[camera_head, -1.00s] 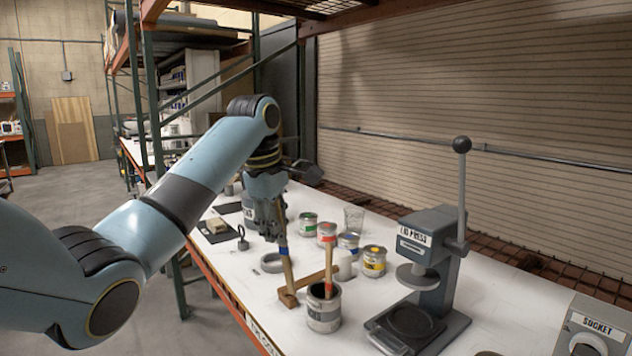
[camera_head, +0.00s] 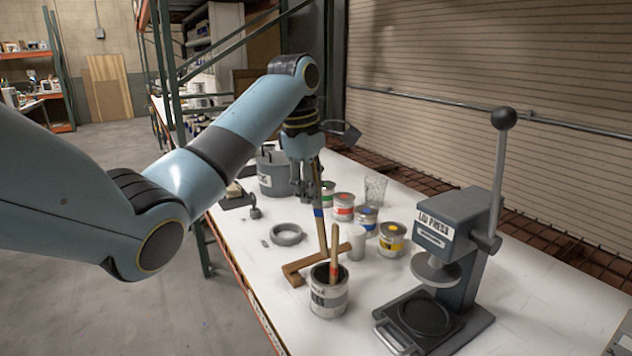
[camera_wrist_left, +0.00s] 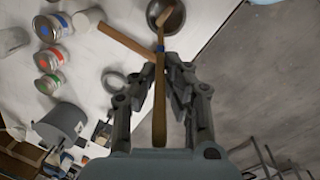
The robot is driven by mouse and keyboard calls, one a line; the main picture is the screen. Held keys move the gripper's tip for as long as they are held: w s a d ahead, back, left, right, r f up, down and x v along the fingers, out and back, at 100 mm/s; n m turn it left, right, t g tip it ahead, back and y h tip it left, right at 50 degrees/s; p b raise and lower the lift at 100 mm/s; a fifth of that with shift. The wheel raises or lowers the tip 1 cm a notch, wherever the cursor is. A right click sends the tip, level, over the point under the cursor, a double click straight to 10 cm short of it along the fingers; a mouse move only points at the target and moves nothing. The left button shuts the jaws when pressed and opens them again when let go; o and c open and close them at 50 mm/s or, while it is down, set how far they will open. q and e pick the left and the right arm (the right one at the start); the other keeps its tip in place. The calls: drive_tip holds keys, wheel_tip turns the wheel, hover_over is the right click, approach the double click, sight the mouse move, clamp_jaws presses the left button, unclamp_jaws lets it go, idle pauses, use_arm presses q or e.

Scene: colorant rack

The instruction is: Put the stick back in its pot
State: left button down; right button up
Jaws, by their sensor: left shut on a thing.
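My left gripper (camera_head: 309,195) points down above the table and is shut on a wooden stick with a blue band (camera_head: 319,228). In the left wrist view, the blue-banded stick (camera_wrist_left: 160,92) runs between the fingers (camera_wrist_left: 163,68). A grey pot with a pale label (camera_head: 328,300) stands upright in front of it. A stick with a red band (camera_head: 334,262) leans inside that pot. In the head view, the held stick's lower end shows beside the pot, over a wooden rest (camera_head: 299,268); I cannot tell whether it touches. The pot's dark opening (camera_wrist_left: 176,18) shows in the left wrist view.
Cans with green, red (camera_head: 343,207), blue and yellow (camera_head: 391,240) marks stand behind, near a clear glass (camera_head: 375,190). A grey ring (camera_head: 287,235) lies left. The lid press (camera_head: 445,255) stands right. A large grey canister (camera_head: 272,175) stands behind my gripper.

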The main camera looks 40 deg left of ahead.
use_arm(q)
wheel_tip(320, 180, down, 11)
drive_tip(key=b, duration=0.2)
drive_tip(key=shift+w+f+b, duration=0.15)
drive_tip(key=shift+w+b, duration=0.15)
use_arm(e)
drive_tip(key=shift+w+a+f, duration=0.1)
drive_tip(key=shift+w+f, duration=0.25)
drive_tip(key=shift+f, duration=0.3)
drive_tip(key=shift+w+a+f, duration=0.1)
drive_tip(key=shift+w+f, duration=0.2)
drive_tip(key=shift+f, duration=0.3)
use_arm(q)
drive_tip(key=shift+d, duration=0.1)
drive_tip(key=c, duration=1.4)
unclamp_jaws()
use_arm(e)
drive_tip(key=shift+d, duration=0.2)
use_arm(q)
drive_tip(key=shift+o, duration=0.2)
wheel_tip(320, 180, up, 12)
drive_tip(key=s, duration=0.1)
drive_tip(key=shift+s+a, duration=0.35)
drive_tip(key=shift+s, duration=0.05)
use_arm(e)
drive_tip(key=shift+a, duration=0.1)
use_arm(q)
drive_tip(key=shift+f, duration=0.15)
